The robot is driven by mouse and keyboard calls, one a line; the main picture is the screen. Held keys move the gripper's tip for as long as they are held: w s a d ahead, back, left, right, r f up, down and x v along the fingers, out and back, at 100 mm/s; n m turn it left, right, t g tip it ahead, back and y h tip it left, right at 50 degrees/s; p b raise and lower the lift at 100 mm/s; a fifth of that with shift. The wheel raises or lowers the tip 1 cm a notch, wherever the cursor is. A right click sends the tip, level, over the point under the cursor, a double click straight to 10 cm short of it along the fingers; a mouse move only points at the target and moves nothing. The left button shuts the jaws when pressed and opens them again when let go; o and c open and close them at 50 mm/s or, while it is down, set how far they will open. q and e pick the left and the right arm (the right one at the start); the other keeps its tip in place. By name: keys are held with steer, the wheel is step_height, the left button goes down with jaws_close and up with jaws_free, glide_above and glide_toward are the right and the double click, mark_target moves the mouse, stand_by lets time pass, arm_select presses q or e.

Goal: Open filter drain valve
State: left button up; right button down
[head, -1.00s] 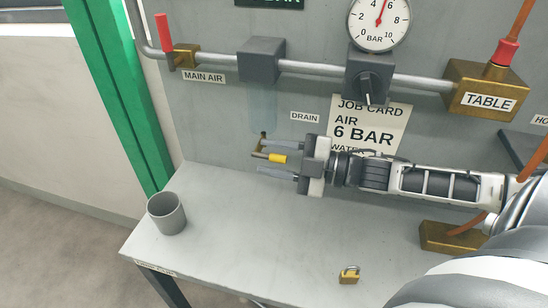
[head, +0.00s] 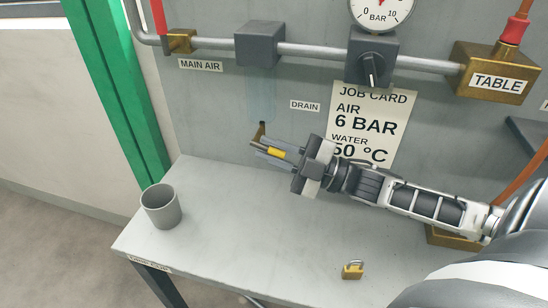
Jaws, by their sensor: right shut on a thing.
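The drain valve is a small brass fitting (head: 261,131) under the translucent filter bowl (head: 262,103), left of the DRAIN label (head: 304,105). Its lever has a yellow grip (head: 271,152) and slopes slightly down to the right. My right gripper (head: 268,149) comes in from the right and is shut on the lever, one finger on each side of the yellow grip. The fingers partly hide the lever. My left gripper is not in view.
A grey cup (head: 161,207) stands at the bench's left end, and a brass padlock (head: 352,270) lies near the front. The job card (head: 372,112) hangs behind my right arm. The regulator knob (head: 372,68) and main air valve (head: 180,41) are above.

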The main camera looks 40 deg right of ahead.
steer(key=shift+w+f+t+y+b, duration=0.15)
steer(key=shift+f+t+y+b, duration=0.6)
steer(key=shift+b, duration=0.4)
steer(key=shift+a+r+t+b, duration=0.1)
steer(key=shift+r+t+b, duration=0.15)
steer(key=shift+b, duration=0.05)
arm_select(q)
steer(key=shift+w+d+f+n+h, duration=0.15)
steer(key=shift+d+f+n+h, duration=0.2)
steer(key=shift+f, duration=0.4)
arm_select(e)
steer(key=shift+r, duration=0.1)
steer(key=c, duration=1.4)
jaws_free()
steer(key=shift+w, duration=0.1)
steer(key=shift+o, duration=0.2)
steer(key=shift+y, duration=0.25)
